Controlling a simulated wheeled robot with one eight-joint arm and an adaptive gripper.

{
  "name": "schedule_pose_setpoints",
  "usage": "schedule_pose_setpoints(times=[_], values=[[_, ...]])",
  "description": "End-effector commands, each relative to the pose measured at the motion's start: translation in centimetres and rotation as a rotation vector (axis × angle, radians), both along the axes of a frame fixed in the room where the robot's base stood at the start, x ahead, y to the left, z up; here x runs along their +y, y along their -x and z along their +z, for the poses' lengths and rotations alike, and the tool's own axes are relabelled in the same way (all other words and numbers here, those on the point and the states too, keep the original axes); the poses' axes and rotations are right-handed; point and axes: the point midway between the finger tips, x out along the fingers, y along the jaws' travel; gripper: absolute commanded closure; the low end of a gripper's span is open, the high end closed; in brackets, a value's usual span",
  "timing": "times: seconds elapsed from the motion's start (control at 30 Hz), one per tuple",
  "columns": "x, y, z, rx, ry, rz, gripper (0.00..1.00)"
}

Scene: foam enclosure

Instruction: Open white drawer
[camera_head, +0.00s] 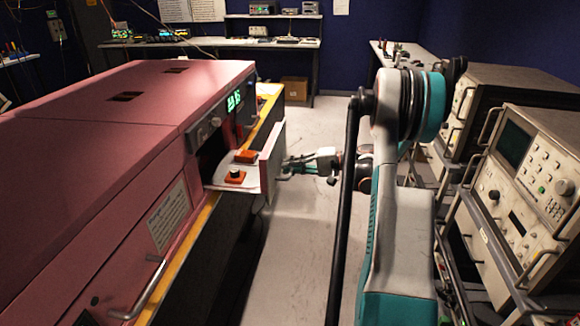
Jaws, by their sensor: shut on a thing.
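The white drawer (273,158) sticks out of the front of a pink machine (130,100), partly pulled out. Its pale front panel stands upright and faces right, toward my arm. Small orange items, one with a black knob, lie inside the drawer. My gripper (290,167) is at the outer side of the drawer front, shut on what looks like its handle. The fingertips and the handle are small and partly hidden, so the exact grip is hard to see.
Racks of instruments (525,180) stand close to my arm on the right. A metal bar handle (145,290) juts from the pink machine at lower left. Bare pale floor (300,240) lies between them. A workbench (220,43) stands at the back.

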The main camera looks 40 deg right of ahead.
Motion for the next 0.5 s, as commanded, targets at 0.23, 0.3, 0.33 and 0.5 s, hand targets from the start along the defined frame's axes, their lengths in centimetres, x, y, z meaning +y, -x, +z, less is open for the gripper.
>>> schedule_pose_setpoints(times=[0.23, 0.3, 0.33, 0.5], values=[[-0.22, -0.12, 0.14, -0.003, -0.002, -0.006, 0.71], [-0.17, -0.11, 0.12, -0.002, 0.000, -0.005, 0.71], [-0.15, -0.11, 0.10, -0.002, 0.000, -0.005, 0.71], [-0.15, -0.01, 0.09, -0.001, 0.000, -0.003, 0.71]])
